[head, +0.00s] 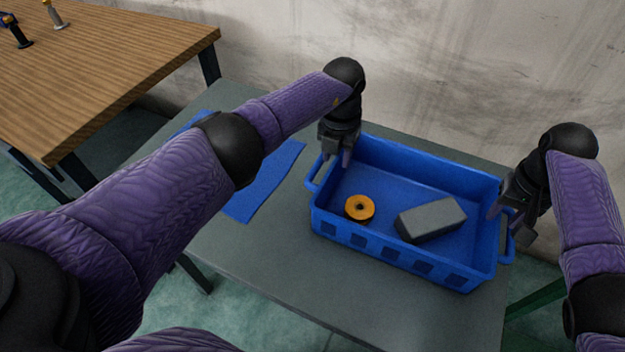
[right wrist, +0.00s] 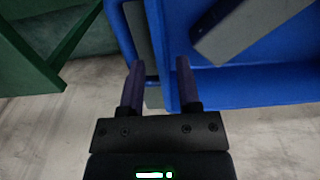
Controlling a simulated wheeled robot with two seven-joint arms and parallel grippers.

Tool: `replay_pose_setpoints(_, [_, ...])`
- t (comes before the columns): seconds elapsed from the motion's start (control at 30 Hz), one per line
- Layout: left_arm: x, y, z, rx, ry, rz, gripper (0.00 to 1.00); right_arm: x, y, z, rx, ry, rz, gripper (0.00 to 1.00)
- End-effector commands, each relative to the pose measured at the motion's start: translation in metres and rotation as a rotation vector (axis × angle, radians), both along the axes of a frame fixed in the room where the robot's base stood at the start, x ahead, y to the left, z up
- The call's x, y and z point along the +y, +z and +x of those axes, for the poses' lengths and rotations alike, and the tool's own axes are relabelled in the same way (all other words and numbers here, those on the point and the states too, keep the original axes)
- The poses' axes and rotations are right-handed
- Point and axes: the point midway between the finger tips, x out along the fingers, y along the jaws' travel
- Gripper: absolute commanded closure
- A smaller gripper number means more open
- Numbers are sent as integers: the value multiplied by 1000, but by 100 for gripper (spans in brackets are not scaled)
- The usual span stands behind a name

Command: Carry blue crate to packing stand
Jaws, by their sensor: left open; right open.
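The blue crate (head: 400,262) stands on a grey table and holds an orange and black ring (head: 359,208) and a grey block (head: 430,219). My left gripper (head: 335,160) is open at the crate's left end, by the left handle (head: 318,172). My right gripper (head: 505,212) is open at the crate's right end, near the right handle (head: 508,245). In the right wrist view the open fingers of my right gripper (right wrist: 158,75) point at the crate's end wall (right wrist: 172,75), which lies between them in the picture. Whether either gripper touches the crate is unclear.
The grey table (head: 250,262) has bare room at the front left. A blue cloth or mat (head: 262,185) lies left of the crate, partly behind my left arm. A wooden table (head: 100,65) with small upright parts stands at the far left. A wall (head: 430,70) rises behind.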

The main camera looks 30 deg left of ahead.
Motion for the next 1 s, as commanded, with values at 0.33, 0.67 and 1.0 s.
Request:
replay_pose_setpoints(0.33, [0,30,1,-6,-2,0,57,0,0,0,0,0,0,57])
replay_pose_setpoints(0.67, [0,110,1,-3,1,0,57,0,0,0,0,0,0,57])
replay_pose_setpoints(1.0, [0,120,0,1,0,0,57,0,57,2,-7,1,1,57])
